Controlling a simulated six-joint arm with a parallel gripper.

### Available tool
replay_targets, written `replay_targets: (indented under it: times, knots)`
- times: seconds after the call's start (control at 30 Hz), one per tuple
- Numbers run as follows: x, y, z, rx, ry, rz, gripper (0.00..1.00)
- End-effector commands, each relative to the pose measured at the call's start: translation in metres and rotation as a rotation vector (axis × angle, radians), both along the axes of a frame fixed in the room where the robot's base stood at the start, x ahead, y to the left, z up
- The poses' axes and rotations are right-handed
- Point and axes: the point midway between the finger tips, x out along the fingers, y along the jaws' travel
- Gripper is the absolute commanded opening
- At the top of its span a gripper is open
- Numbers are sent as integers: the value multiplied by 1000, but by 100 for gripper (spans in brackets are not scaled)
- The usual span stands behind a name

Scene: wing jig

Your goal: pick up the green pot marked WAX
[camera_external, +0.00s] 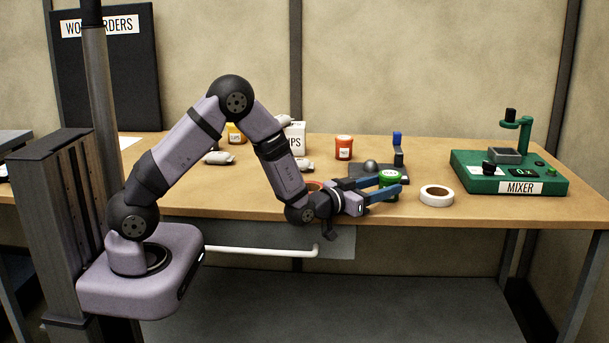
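The green pot (389,175) stands near the front edge of the bench, right of the middle. Its label is mostly hidden by my gripper, so I cannot read it. My gripper (402,184) reaches in from the left with its blue fingers apart. The fingers lie level with the pot and cross in front of or around it. I cannot tell whether the pot is between them or whether they touch it.
A white tape roll (436,195) lies just right of the pot. A dark stand with a blue-topped post (397,150) is close behind. An orange pot (344,147) stands farther back. The green mixer (510,177) is at the right. Open bench lies between tape and mixer.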

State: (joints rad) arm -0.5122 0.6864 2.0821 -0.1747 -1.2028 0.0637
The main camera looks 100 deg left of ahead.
Motion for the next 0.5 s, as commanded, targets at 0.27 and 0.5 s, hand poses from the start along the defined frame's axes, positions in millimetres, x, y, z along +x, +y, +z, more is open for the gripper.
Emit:
replay_targets:
  times: [0.27, 0.5]
  knots:
    - [0, 0, 1, 1, -2, 0, 16]
    - [0, 0, 7, 2, -4, 0, 16]
